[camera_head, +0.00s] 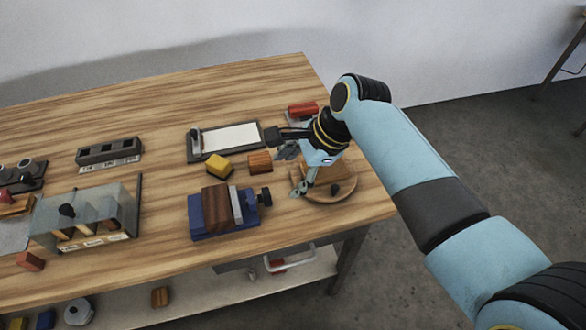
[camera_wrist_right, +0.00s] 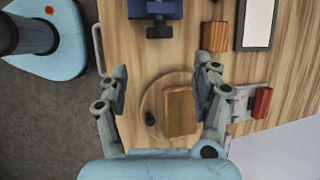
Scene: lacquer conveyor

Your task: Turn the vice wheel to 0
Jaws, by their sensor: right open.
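The vice (camera_head: 210,222) is blue, with a grey jaw plate and a brown wooden block (camera_head: 216,197) in it, near the table's front edge. Its small black wheel (camera_head: 265,197) is on the right side; any number on it is too small to read. The wheel also shows at the top of the right wrist view (camera_wrist_right: 159,29), below the blue vice (camera_wrist_right: 168,8). My right gripper (camera_head: 294,171) is open, right of the wheel and apart from it, above a round wooden disc (camera_head: 330,197). In the wrist view its fingers (camera_wrist_right: 162,82) are spread with nothing gripped.
A wooden block (camera_wrist_right: 181,112) and a black knob (camera_wrist_right: 151,118) are on the disc. A yellow block (camera_head: 219,166), an orange-brown block (camera_head: 260,162) and a framed white board (camera_head: 231,138) lie behind the vice. A clear-sided box (camera_head: 85,215) stands left. Table between box and vice is clear.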

